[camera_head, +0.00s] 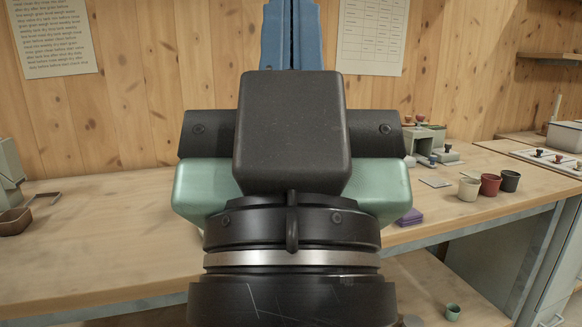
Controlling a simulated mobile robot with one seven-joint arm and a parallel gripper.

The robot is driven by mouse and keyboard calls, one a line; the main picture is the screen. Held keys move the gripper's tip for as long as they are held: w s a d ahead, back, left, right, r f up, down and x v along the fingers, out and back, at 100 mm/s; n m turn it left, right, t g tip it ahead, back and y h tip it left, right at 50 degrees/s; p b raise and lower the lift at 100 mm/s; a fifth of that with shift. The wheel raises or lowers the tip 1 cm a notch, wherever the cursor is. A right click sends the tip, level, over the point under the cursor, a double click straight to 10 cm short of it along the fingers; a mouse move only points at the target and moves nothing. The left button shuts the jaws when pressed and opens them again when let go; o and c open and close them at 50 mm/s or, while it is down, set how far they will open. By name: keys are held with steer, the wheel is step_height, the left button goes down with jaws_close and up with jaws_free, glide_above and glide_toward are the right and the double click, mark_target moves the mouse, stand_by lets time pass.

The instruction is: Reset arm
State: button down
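My gripper (292,35) is close to the camera in the middle of the head view, pointing upward. Its black wrist, green housing and dark box-shaped body fill the centre. Its two blue fingers stand side by side above the body, pressed together with only a thin seam between them. Nothing shows between the fingers. The fingertips reach the top edge of the picture. The arm hides the middle of the wooden bench (95,255).
Three cups, cream (468,189), dark red (489,184) and black (510,180), stand on the bench at right. A purple stack (409,217) lies beside my wrist. A brown tray (14,222) is at far left. A small green cup (453,312) is lower down.

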step_height(320, 180, up, 30)
steer(key=p, duration=2.7)
steer(key=shift+p, duration=0.35)
